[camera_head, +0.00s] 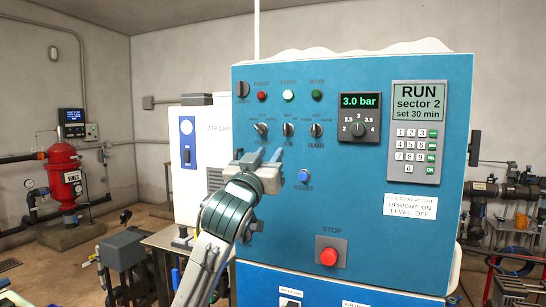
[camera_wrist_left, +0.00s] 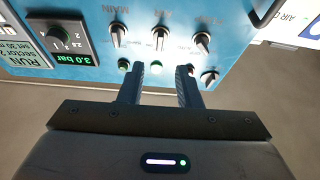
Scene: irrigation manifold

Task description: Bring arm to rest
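My left arm rises from the bottom of the head view. Its gripper (camera_head: 258,156) is in front of the blue control panel (camera_head: 355,215), left of the blue button (camera_head: 304,176) and below the row of small knobs. In the left wrist view the two fingers of this gripper (camera_wrist_left: 159,74) stand apart with nothing between them. That view shows the panel upside down, with three knobs and several lamps beyond the fingertips. I cannot tell whether a fingertip touches the panel. My right gripper is in neither view.
The panel bears a pressure dial reading 3.0 bar (camera_head: 360,117), a display reading RUN sector 2 (camera_head: 419,98) and a red stop button (camera_head: 329,256). A white cabinet (camera_head: 188,190) stands left of it, and a red tank (camera_head: 64,177) at far left. Pipes stand at right.

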